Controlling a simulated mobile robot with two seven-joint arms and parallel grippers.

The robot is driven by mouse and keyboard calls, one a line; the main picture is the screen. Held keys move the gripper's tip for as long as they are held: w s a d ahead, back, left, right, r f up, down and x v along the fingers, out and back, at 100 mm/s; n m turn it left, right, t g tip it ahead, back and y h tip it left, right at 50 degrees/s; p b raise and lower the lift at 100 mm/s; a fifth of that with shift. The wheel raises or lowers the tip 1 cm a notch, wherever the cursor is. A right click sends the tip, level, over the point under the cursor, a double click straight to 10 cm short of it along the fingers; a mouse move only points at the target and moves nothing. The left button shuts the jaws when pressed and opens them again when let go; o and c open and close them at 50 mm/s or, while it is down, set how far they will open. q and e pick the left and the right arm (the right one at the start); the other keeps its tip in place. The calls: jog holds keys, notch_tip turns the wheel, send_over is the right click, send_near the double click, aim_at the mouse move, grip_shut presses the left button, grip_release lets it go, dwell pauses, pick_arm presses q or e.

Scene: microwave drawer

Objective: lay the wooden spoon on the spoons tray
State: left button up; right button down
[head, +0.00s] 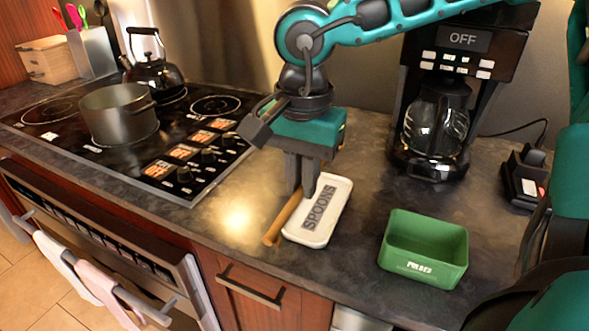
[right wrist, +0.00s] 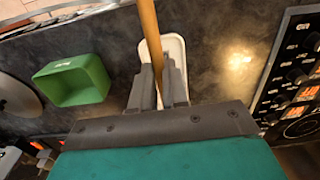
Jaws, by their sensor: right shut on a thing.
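My right gripper (head: 301,188) is shut on the wooden spoon (head: 283,220), fingers pointing down. In the head view the spoon's visible end sticks out toward the counter's front, along the left edge of the white spoons tray (head: 338,200). The tray lies flat on the counter with the word SPOONS on it. In the right wrist view the spoon (right wrist: 149,30) passes between the fingers (right wrist: 159,88) and across the tray (right wrist: 176,52). The fingers hide the spoon's other part. I cannot tell whether the spoon touches the tray. My left gripper is out of view.
A green bin (head: 424,250) marked PULSES stands right of the tray. A coffee maker (head: 440,110) stands behind. The stove with a pot (head: 119,115) and kettle (head: 152,68) is at the left. Dark counter is clear between stove and tray.

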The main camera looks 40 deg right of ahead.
aim_at(301, 240)
jog(key=shift+s, duration=0.1)
jog(key=shift+f+b, duration=0.15)
jog(key=shift+b, duration=0.3)
jog(key=shift+f+b, duration=2.3)
jog(key=shift+b, duration=0.05)
jog(key=shift+f+b, duration=0.75)
jog(key=shift+b, duration=0.1)
jog(key=shift+f+b, duration=0.65)
jog(key=shift+f, duration=0.25)
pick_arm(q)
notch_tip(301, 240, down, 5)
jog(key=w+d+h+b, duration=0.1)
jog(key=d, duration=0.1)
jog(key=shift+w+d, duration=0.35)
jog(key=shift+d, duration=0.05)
pick_arm(e)
jog(key=shift+f, duration=0.25)
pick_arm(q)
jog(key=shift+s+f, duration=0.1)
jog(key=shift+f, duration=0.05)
